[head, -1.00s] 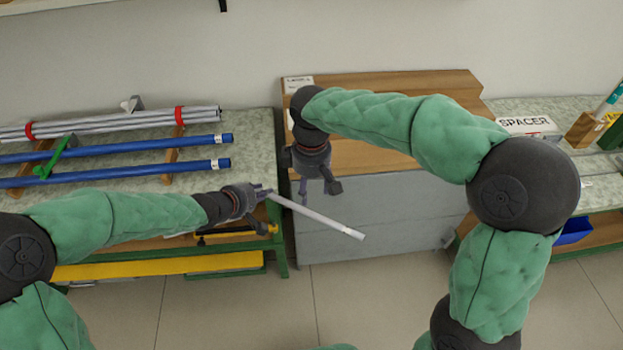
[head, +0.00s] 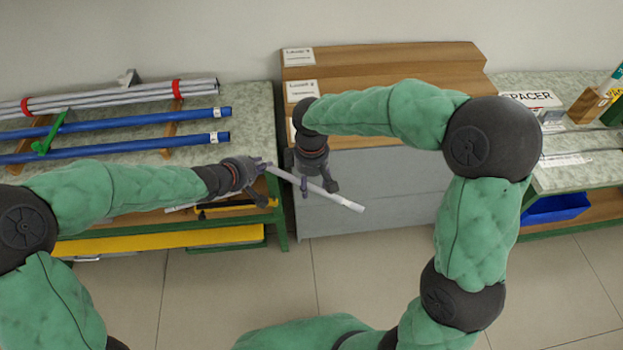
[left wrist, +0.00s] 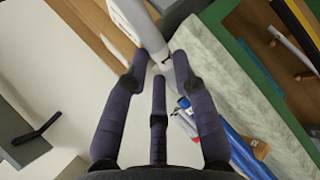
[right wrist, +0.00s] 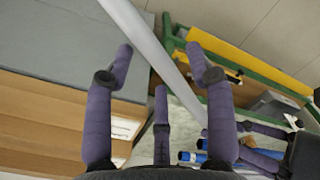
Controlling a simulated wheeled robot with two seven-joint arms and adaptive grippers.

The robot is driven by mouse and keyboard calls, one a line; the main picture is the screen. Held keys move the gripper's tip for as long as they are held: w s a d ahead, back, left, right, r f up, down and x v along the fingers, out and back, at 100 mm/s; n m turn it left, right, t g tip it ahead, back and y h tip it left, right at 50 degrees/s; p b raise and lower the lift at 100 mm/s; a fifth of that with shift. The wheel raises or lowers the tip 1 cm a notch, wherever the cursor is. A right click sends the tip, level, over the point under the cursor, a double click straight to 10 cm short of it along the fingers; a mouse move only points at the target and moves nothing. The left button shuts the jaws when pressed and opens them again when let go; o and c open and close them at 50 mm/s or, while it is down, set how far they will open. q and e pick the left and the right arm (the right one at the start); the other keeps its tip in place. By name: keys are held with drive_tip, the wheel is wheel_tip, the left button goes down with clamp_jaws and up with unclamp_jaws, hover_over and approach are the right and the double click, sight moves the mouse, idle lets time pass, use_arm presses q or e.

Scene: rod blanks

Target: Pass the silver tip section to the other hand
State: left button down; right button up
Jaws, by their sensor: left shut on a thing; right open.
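The silver tip section (head: 345,202) is a slim grey rod with a pale band near its free end. My left gripper (head: 262,167) is shut on one end of it and holds it in the air, sloping down to the right. In the left wrist view the rod (left wrist: 138,22) sits at the fingertips (left wrist: 160,58). My right gripper (head: 318,190) is open, with its fingers at the rod's middle. In the right wrist view the rod (right wrist: 150,40) passes between the open fingertips (right wrist: 165,58); contact cannot be told.
A rack on the left bench holds blue rods (head: 120,125) and a grey bundle (head: 110,97) with red bands. A stepped wooden stand (head: 400,62) with a grey front (head: 395,180) is behind the grippers. A blue bin (head: 556,208) is at right. Floor in front is clear.

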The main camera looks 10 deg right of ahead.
clamp_jaws()
use_arm(q)
drive_tip(key=c, duration=0.9)
unclamp_jaws()
drive_tip(key=shift+v, duration=5.95)
drive_tip(key=s+f+m+g, duration=0.2)
drive_tip(key=s+f, duration=0.1)
drive_tip(key=f, duration=0.8)
drive_tip(key=s+f+m+g, duration=0.2)
drive_tip(key=f, duration=0.9)
drive_tip(key=s+f+m+g+y, duration=0.1)
drive_tip(key=s+f, duration=0.3)
drive_tip(key=f, duration=0.1)
drive_tip(key=s+a+f+m+g, duration=0.1)
drive_tip(key=s+f, duration=0.4)
drive_tip(key=s+f+m+g+y, duration=0.1)
drive_tip(key=s+f, duration=0.4)
drive_tip(key=shift+a+f+m+g+y, duration=0.25)
drive_tip(key=shift+m+g+y, duration=0.05)
